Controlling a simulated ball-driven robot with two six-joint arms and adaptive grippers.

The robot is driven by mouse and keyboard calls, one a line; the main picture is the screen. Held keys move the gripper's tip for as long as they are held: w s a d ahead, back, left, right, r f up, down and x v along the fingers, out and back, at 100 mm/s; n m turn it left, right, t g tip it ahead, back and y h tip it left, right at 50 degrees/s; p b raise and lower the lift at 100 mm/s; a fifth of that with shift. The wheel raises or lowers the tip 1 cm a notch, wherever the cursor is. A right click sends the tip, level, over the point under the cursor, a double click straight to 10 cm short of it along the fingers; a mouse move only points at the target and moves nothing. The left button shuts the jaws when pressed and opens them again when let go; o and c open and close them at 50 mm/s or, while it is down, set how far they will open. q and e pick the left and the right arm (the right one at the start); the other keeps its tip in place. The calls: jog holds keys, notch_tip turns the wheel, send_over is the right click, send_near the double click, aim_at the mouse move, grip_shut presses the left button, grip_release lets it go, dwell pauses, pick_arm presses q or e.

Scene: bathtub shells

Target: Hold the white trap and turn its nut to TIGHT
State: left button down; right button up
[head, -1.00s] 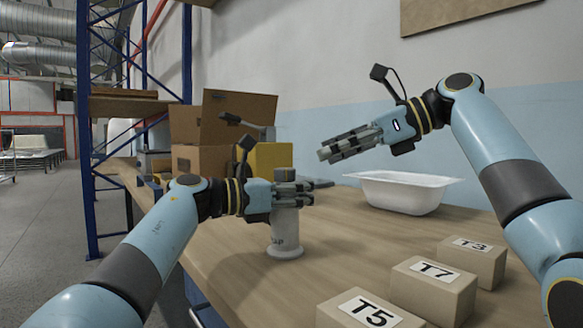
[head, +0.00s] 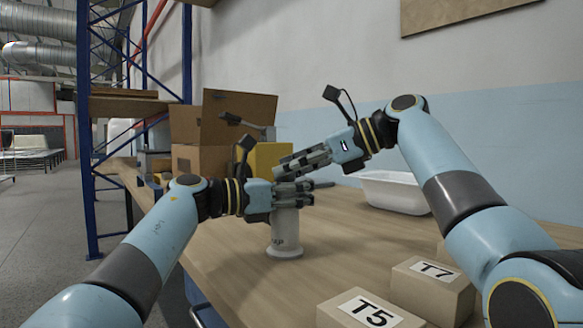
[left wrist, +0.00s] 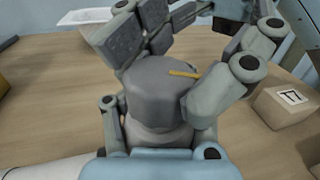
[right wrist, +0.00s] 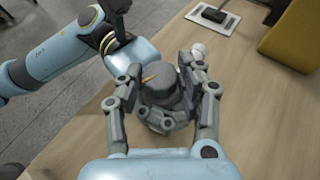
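The white trap (head: 285,236) stands upright on the table, with partly hidden dark lettering on its side. Its grey round nut (left wrist: 165,90) has a yellow mark on top. The nut also shows in the right wrist view (right wrist: 163,86). My left gripper (head: 294,193) is closed around the trap's upper part, just below the nut's top. My right gripper (head: 290,165) is just above the left one, with its fingers open; in the right wrist view they lie on either side of the nut, with gaps. No TIGHT marking is readable.
A white tub (head: 395,192) stands behind to the right. Boxes marked T5 (head: 372,312) and T7 (head: 432,285) sit at the front right. Cardboard boxes (head: 205,160) and a yellow box (head: 272,160) stand at the back left. The table around the trap's base is clear.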

jog(key=c, duration=0.6)
jog(key=shift+w+n+g+y, duration=0.2)
jog(key=shift+n+g+y, duration=0.1)
jog(key=shift+n+g, duration=1.35)
jog(key=o, duration=1.1)
jog(key=shift+o, duration=0.2)
jog(key=v, duration=1.2)
jog(key=shift+w, duration=0.2)
jog(key=shift+d+f, duration=0.1)
